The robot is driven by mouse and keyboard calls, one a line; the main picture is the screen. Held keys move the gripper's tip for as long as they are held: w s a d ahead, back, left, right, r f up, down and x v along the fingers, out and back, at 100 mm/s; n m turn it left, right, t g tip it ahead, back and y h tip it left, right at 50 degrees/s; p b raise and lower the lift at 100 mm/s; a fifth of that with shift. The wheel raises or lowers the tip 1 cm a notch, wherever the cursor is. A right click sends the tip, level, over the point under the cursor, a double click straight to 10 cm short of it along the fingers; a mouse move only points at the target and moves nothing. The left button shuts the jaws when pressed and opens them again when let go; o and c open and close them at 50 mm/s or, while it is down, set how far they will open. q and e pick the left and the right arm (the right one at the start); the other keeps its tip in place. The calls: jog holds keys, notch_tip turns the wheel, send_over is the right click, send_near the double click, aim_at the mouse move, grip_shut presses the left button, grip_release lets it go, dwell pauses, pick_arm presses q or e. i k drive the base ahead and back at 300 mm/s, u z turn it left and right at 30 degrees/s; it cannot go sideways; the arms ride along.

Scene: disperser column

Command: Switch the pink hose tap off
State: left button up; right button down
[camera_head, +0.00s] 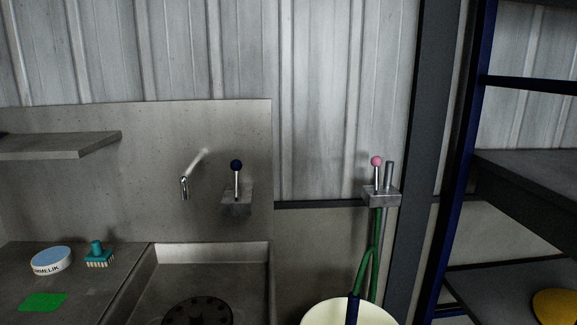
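The pink hose tap is a short upright metal lever with a pink ball knob (376,161) on top. It rises from a small grey wall block (382,196) right of the sink. A grey pipe stands just behind the lever. A green hose (375,232) hangs from the block towards a cream bucket (348,314) below. The lever looks close to vertical. Any water flow cannot be made out. Neither of my grippers shows in the head view.
A similar lever with a dark blue knob (236,165) and a spout (184,187) are above the sink (260,256). A dark post (424,120) and blue-framed shelves (530,165) stand right of the tap. A brush (97,254) and round tin (52,261) sit left.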

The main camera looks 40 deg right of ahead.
aim_at(376, 161)
jog(key=u, duration=0.8)
jog(key=k, duration=0.85)
jog(key=z, duration=1.3)
